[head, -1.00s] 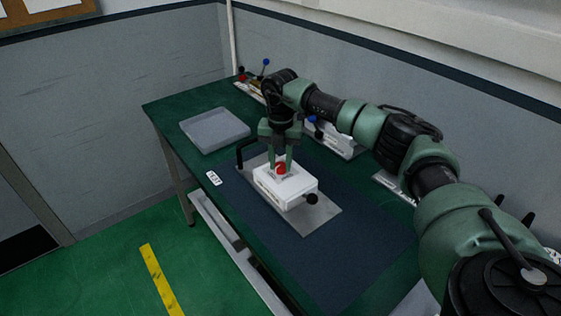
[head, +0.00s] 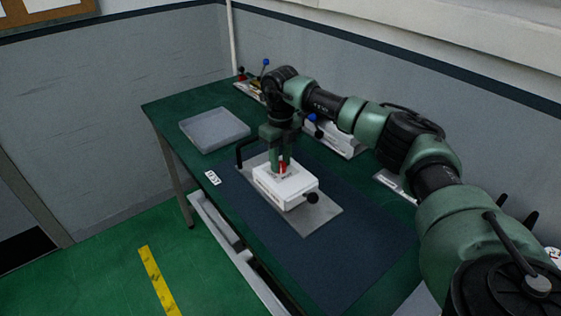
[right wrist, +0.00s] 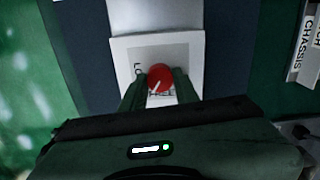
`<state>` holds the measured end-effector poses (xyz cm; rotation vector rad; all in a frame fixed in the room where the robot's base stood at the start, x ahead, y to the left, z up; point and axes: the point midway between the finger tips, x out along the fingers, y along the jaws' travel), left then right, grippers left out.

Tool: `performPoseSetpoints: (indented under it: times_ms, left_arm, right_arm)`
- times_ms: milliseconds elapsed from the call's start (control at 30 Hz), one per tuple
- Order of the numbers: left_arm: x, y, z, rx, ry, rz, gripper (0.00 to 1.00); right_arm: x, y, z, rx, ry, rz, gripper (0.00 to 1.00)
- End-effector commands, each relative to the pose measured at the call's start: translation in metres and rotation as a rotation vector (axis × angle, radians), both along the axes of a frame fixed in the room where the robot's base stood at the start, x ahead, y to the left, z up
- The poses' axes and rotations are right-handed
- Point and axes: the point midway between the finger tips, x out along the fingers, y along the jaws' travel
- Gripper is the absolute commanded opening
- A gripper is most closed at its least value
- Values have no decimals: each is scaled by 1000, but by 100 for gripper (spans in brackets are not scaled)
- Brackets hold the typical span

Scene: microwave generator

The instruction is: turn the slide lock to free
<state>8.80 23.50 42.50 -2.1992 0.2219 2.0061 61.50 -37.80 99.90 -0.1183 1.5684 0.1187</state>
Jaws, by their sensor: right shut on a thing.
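A white box (head: 272,187) stands on a metal plate (head: 316,219) on the table and carries the slide lock's red round knob (head: 283,165) on top. In the right wrist view the red knob (right wrist: 159,74) has a white pointer line slanting to the lower left. Grey lettering beginning "LO" shows left of the knob; more lettering below it is partly hidden. My right gripper (head: 281,163) points down and is shut on the knob, one finger on each side in the wrist view (right wrist: 158,86). My left gripper is not in view.
A black ball knob (head: 312,198) sticks out of the box's right side. A black handle (head: 239,156) stands at the plate's far left. A grey tray (head: 215,128) and a small white label (head: 212,177) lie on the green table. A dark blue mat (head: 350,245) is clear in front.

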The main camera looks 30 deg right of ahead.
Motion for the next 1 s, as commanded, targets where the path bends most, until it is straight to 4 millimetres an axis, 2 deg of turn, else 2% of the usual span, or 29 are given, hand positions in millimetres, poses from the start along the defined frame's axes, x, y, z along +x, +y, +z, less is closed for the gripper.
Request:
performPoseSetpoints:
  times_ms: [500,1000]
  left_arm:
    - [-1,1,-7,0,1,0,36]
    - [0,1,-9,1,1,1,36]
  right_arm:
    - [1,0,1,0,-3,435,0]
    - [1,0,1,0,-2,597,0]
